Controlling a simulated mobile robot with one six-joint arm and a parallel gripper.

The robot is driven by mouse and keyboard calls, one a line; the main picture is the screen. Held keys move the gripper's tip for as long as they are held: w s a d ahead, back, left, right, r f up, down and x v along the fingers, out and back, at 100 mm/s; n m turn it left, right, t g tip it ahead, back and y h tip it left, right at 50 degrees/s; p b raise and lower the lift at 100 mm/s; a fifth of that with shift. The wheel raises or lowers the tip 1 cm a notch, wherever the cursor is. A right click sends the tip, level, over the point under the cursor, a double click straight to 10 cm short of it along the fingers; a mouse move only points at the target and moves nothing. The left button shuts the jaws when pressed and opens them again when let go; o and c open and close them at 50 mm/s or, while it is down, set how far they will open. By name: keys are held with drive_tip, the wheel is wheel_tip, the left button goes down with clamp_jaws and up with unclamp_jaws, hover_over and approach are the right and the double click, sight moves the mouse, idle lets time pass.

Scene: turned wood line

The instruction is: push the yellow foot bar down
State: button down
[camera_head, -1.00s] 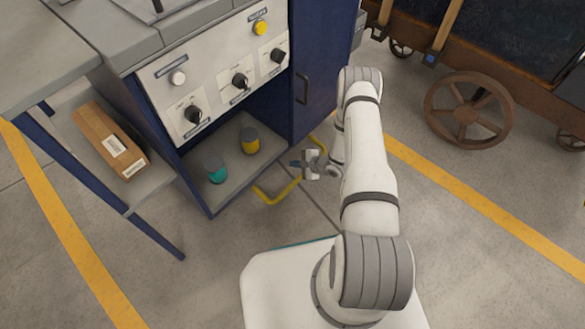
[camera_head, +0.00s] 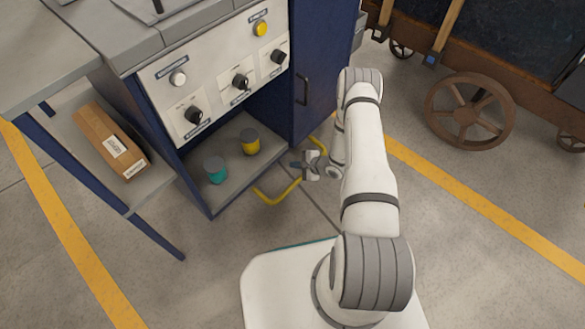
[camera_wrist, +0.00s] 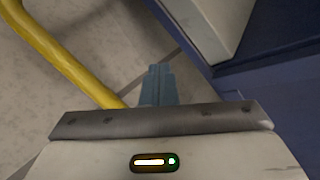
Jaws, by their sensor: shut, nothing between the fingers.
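The yellow foot bar (camera_head: 283,194) is a bent tube low at the front of the blue cabinet, just above the floor. Its middle is hidden behind my gripper (camera_head: 297,164). In the wrist view the bar (camera_wrist: 62,62) runs from the upper left down to the gripper's body, which covers its lower end. My gripper's blue fingers (camera_wrist: 158,84) are together and empty. In that view they lie to the right of the visible stretch of bar. I cannot tell whether the gripper touches the bar.
The blue cabinet (camera_head: 310,85) has a panel of knobs and buttons above an open shelf (camera_head: 225,172) holding a teal can (camera_head: 215,170) and a yellow can (camera_head: 249,141). A cardboard box (camera_head: 110,140) lies at left. A wheeled wooden cart (camera_head: 545,107) stands at right.

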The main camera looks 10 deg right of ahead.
drive_tip(key=shift+f, duration=0.1)
idle(0.7)
drive_tip(key=shift+f+b, duration=0.35)
drive_tip(key=shift+b, duration=0.15)
drive_tip(key=shift+w+a+f+b, duration=0.1)
drive_tip(key=shift+w+f+b, duration=0.05)
drive_tip(key=shift+f+b, duration=0.7)
drive_tip(key=shift+w+a+f+b, duration=0.1)
drive_tip(key=shift+f+b, duration=0.65)
drive_tip(key=shift+f, duration=0.1)
idle(1.4)
idle(0.5)
drive_tip(key=shift+s+d+r+p, duration=0.1)
drive_tip(key=shift+s+r+p, duration=0.05)
drive_tip(key=shift+r+p, duration=0.8)
drive_tip(key=shift+s+d+r+p, duration=0.1)
drive_tip(key=shift+r+p, duration=0.4)
drive_tip(key=shift+r, duration=0.7)
drive_tip(key=shift+r, duration=0.1)
drive_tip(key=r+p, duration=0.2)
drive_tip(key=r, duration=0.1)
drive_tip(key=r+p, duration=0.1)
drive_tip(key=shift+s+d+r+p, duration=0.2)
drive_tip(key=shift+s+r+p, duration=0.1)
drive_tip(key=shift+r, duration=0.1)
